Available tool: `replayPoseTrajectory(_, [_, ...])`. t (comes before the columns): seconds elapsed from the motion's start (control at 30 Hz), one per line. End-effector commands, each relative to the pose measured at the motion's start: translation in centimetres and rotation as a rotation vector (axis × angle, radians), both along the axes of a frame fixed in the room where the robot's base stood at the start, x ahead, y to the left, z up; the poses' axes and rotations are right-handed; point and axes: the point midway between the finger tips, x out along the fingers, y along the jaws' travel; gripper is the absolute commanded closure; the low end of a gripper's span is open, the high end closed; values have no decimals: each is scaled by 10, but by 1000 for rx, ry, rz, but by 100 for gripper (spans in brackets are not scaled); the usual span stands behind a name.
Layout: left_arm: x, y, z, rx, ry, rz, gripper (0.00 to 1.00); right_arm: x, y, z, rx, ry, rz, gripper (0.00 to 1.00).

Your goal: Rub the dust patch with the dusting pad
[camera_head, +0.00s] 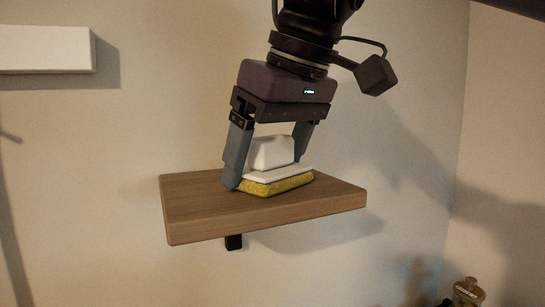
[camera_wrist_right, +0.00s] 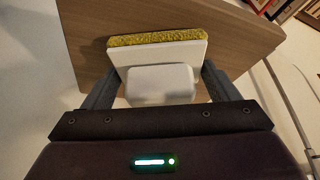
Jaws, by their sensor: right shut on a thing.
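The dusting pad (camera_head: 277,184) has a white handle block, a white plate and a yellow fuzzy underside. It sits at the wooden wall shelf (camera_head: 195,212), its yellow side down at the board's top. My right gripper (camera_head: 268,170) is shut on the pad's white handle, with one finger on each side. The right wrist view shows the pad (camera_wrist_right: 157,50) between the fingers, with the shelf (camera_wrist_right: 85,30) behind it. I cannot make out a dust patch in either view; the pad and gripper may cover it. My left gripper is not in view.
A white box-like ledge (camera_head: 45,50) is on the wall at the upper left. A small brown object (camera_head: 468,292) stands low at the right. The visible shelf top around the pad is clear.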

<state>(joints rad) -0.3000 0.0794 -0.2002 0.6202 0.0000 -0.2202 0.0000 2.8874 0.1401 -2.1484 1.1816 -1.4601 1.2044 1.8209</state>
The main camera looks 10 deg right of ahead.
Motion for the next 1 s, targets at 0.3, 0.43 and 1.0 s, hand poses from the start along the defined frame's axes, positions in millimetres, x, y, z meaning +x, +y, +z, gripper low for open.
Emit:
replayPoseTrajectory(0.3, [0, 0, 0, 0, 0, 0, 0, 23, 7, 2, -1, -2, -1, 37])
replayPoseTrajectory(0.43, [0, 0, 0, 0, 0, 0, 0, 26, 9, 2, 0, -2, 1, 37])
replayPoseTrajectory(1.0, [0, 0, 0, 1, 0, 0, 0, 52, 17, 1, 0, -2, 1, 37])
